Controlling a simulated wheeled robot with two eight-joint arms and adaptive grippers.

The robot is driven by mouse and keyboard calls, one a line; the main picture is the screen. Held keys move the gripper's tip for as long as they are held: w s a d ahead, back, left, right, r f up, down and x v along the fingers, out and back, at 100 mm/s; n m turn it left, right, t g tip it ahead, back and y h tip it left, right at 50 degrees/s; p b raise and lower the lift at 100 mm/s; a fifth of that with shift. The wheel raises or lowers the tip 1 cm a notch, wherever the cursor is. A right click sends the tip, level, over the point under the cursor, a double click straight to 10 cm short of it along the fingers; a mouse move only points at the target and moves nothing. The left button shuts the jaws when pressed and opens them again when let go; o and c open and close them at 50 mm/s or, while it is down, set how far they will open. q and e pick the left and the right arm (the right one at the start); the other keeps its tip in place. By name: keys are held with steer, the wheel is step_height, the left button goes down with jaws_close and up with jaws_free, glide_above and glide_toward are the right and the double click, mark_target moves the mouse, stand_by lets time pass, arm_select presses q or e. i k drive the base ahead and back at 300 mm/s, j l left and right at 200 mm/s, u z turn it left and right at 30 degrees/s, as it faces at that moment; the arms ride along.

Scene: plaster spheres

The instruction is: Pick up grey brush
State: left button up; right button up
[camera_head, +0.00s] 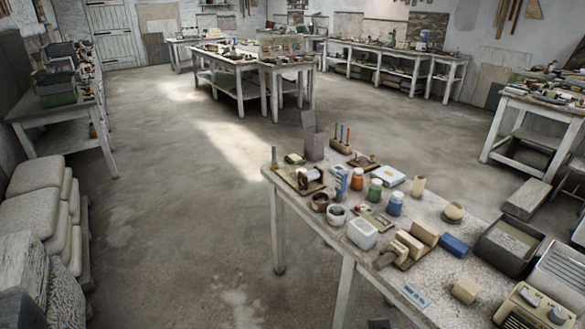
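A workbench (300,222) stands at the right front, its top crowded with small items. I cannot pick out a grey brush with certainty; the items are small. A thin grey upright piece (274,157) stands at the bench's far left corner. A brown elongated block (385,260) lies near the front edge beside several beige blocks (410,243). Neither of my grippers shows in the head view.
Stacked sacks (35,205) stand at the left. The floor (190,230) between is clear.

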mark_target(274, 162)
steer(key=i+j+z, duration=0.25)
steer(key=i+j, duration=0.35)
steer(key=i, duration=0.3)
steer(key=i+j+z, duration=0.25)
steer(key=i+j, duration=0.55)
